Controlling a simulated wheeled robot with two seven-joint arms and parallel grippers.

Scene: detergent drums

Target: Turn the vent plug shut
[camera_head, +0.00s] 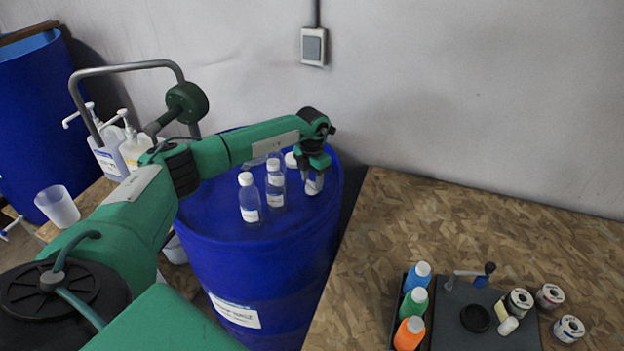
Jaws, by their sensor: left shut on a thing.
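The large blue drum (265,265) stands left of centre, with a white label on its side. My left arm reaches in from the left across the drum. My left gripper (314,188) points down at the right part of the drum's lid, near its rim. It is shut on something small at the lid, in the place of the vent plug. The gripper hides the plug, so I cannot see how far it is turned. My right gripper is not in view.
Two clear bottles (250,200) with white caps stand on the lid, left of the gripper; a white round cap (291,160) lies behind. Pump bottles (108,155) and a cup (57,206) are at left. The right-hand wooden board holds coloured bottles (413,305) and spools (550,296).

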